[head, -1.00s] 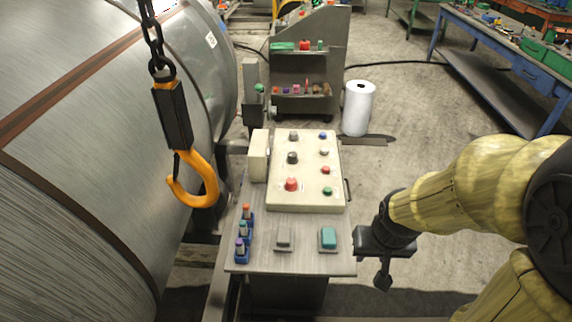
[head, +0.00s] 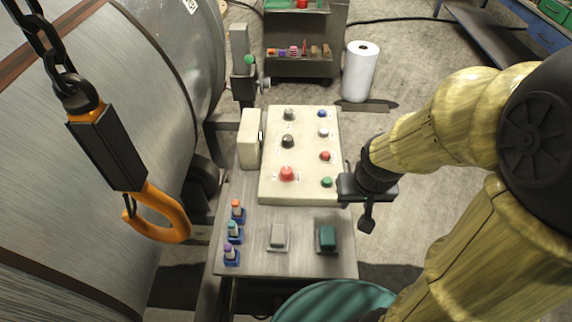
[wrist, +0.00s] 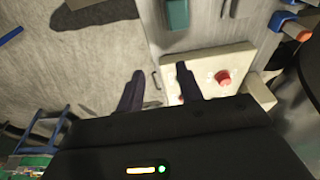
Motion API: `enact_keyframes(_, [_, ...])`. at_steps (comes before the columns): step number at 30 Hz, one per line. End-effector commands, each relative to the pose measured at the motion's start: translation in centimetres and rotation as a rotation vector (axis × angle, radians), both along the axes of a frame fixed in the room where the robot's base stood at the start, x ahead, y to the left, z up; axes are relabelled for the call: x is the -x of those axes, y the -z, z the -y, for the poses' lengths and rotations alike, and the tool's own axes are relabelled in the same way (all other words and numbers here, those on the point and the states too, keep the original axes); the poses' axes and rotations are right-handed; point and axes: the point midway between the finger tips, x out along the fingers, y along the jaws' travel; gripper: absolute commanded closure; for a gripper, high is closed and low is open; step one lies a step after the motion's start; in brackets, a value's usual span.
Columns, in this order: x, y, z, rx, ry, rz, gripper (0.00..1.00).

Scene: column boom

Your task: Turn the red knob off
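The large red knob (head: 287,174) sits on the lower left part of a cream control box (head: 305,195). It also shows in the wrist view (wrist: 224,77), to the right of the fingers. My gripper (head: 366,222) is just right of the box's right edge in the head view, apart from the red knob. In the wrist view its two dark fingers (wrist: 159,70) stand apart with nothing between them. The knob's exact turn angle is too small to read. A smaller red button (head: 325,156) is on the box's right column.
Black, blue, white and green controls share the box. A grey switch (head: 278,236), a teal switch (head: 327,238) and several blue-based pieces (head: 233,232) are on the metal table (head: 300,265). An orange hook (head: 160,215) hangs at left. A white roll (head: 360,72) stands behind.

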Motion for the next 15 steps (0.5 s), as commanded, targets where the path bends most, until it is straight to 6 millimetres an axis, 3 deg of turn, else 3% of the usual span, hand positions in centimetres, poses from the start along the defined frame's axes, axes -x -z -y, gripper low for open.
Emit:
enact_keyframes(3, [0.0, 0.0, 0.0, 0.0, 0.0, 0.0, 0.64])
enact_keyframes(6, [-0.2, -0.2, -0.1, -0.002, 0.004, -0.001, 0.45])
enact_keyframes(8, [-0.7, -0.5, -0.3, -0.006, 0.014, -0.005, 0.45])
enact_keyframes(11, [-2.5, -1.6, -1.0, -0.022, 0.058, -0.021, 0.45])
enact_keyframes(15, [-6.8, -3.7, -3.3, -0.057, 0.173, -0.064, 0.45])
